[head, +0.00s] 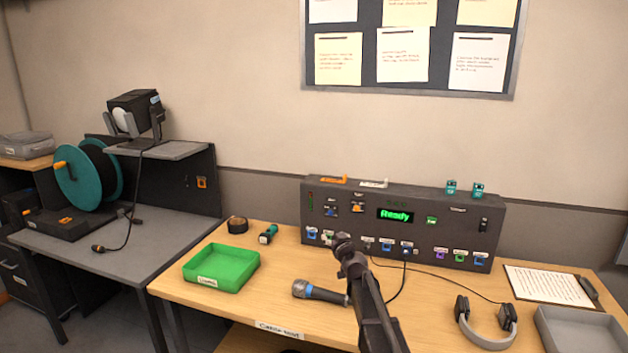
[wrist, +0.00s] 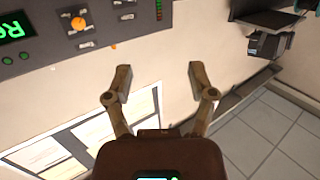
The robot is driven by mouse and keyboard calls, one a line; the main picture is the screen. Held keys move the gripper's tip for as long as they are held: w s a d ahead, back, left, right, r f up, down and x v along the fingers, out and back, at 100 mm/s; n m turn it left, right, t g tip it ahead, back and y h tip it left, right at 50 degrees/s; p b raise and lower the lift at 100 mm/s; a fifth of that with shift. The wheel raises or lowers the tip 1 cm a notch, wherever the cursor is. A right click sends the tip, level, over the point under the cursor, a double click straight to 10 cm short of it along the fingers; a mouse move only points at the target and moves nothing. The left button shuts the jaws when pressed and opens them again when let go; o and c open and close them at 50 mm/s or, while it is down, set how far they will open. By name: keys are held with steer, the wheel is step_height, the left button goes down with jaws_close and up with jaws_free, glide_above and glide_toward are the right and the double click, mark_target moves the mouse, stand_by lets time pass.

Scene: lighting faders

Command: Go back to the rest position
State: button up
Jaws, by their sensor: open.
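My gripper (wrist: 158,80) is open in the wrist view, its two fingers spread with nothing between them. In the head view my arm rises from the bottom edge, and its dark end (head: 343,243) shows in front of the lower left part of the dark control box (head: 450,215). The arm hides part of the box's lower row and some of the table. The box has a green "Ready" display. In the wrist view the box (wrist: 95,20) appears upside down at the upper left, apart from the fingers. No contact shows.
On the wooden table (head: 215,312) are a green tray (head: 205,282), a microphone (head: 320,293) close left of my arm, headphones (head: 485,322), a clipboard (head: 545,287) and a grey tray (head: 580,332). A grey bench (head: 175,237) with a cable reel (head: 80,177) stands left.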

steer(key=s+f+g+p, duration=0.1)
steer(key=s+f+g, duration=0.2)
steer(key=s, duration=0.4)
steer(key=s+d+f+n+g+p, duration=0.1)
steer(key=s+f+g, duration=0.2)
steer(key=s, duration=0.4)
steer(key=s+f+g+p, duration=0.1)
steer(key=s+f+g, duration=0.2)
steer(key=s, duration=0.3)
steer(key=s+d+f+m+g+h, duration=0.1)
steer(key=s+d+m+g+h, duration=0.1)
steer(key=s, duration=0.8)
steer(key=s+d+f+m+g+h+p, duration=0.1)
steer(key=s+d+g, duration=0.4)
steer(key=s, duration=0.5)
steer(key=shift+d+f+m+h, duration=0.45)
steer(key=shift+d+h, duration=0.25)
steer(key=shift+d, duration=0.55)
